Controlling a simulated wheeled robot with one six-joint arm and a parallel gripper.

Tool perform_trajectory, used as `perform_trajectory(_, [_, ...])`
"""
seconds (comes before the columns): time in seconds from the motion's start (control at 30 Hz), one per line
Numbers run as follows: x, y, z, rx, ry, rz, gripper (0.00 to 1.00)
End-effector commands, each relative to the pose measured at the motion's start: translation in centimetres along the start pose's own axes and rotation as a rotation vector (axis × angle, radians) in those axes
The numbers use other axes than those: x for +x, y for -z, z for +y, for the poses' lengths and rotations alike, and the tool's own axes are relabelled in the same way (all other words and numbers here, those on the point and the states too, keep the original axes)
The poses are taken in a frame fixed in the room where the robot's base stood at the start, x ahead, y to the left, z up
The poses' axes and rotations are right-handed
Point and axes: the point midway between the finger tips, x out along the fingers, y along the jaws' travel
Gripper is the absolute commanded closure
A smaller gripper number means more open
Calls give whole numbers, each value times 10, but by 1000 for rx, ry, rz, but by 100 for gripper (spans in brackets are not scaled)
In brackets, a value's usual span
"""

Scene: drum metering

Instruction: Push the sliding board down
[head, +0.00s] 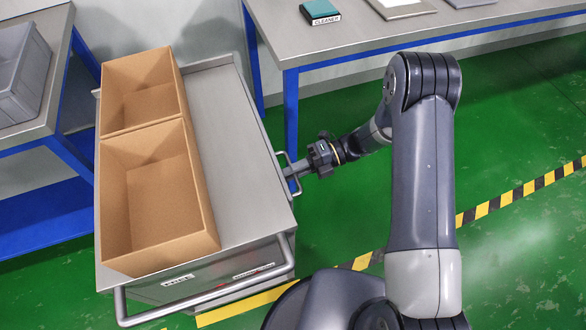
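My gripper (292,174) is at the right side of a grey metal cart (240,150), at a small metal bar handle (281,155) on that side. Its fingers overlap the handle in the picture. They are too small to tell whether they are open or shut on it. I cannot make out a sliding board in this view. The side of the cart facing my gripper is mostly hidden below its top.
Two open, empty cardboard boxes (203,195) (179,85) stand on the cart's left half. A tube rail (205,297) runs along its front. A blue-legged table (430,28) stands behind, with a teal cleaner pad (319,10). A grey bin (40,75) is far left. Green floor lies open to the right.

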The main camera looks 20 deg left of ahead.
Motion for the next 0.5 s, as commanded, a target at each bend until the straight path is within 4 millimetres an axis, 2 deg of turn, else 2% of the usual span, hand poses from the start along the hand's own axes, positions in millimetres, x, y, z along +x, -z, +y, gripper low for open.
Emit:
perform_trajectory(0.13, [1, 1, -2, 3, 0, 2, 74])
perform_trajectory(0.37, [0, 0, 0, 1, -2, 1, 74])
perform_trajectory(0.5, [-12, 0, 0, 0, -1, -1, 74])
